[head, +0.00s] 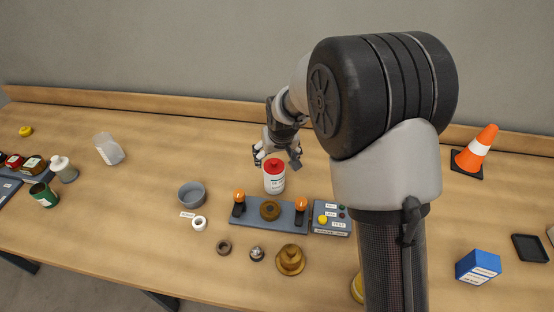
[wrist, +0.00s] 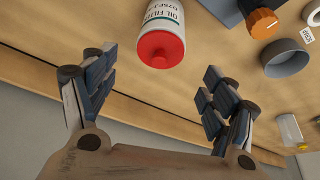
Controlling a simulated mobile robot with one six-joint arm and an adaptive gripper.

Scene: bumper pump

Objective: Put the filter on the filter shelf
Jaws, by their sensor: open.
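The filter (head: 274,180) is a white can with a red cap, upright on the wooden table behind the grey fixture. In the wrist view the filter (wrist: 165,38) shows its red end and the label "OIL FILTER". My gripper (head: 276,158) is over the filter's top end in the head view. In the wrist view my gripper (wrist: 158,65) is open, with the red end beyond and between the spread fingertips. Nothing is held. I cannot make out a filter shelf in either view.
A grey fixture (head: 287,213) with orange knobs and a control box (head: 331,218) stand in front of the filter. A grey cup (head: 192,194), a white ring (head: 199,223) and a brass flange (head: 290,260) are nearby. A cone (head: 475,150) and blue box (head: 478,267) are right.

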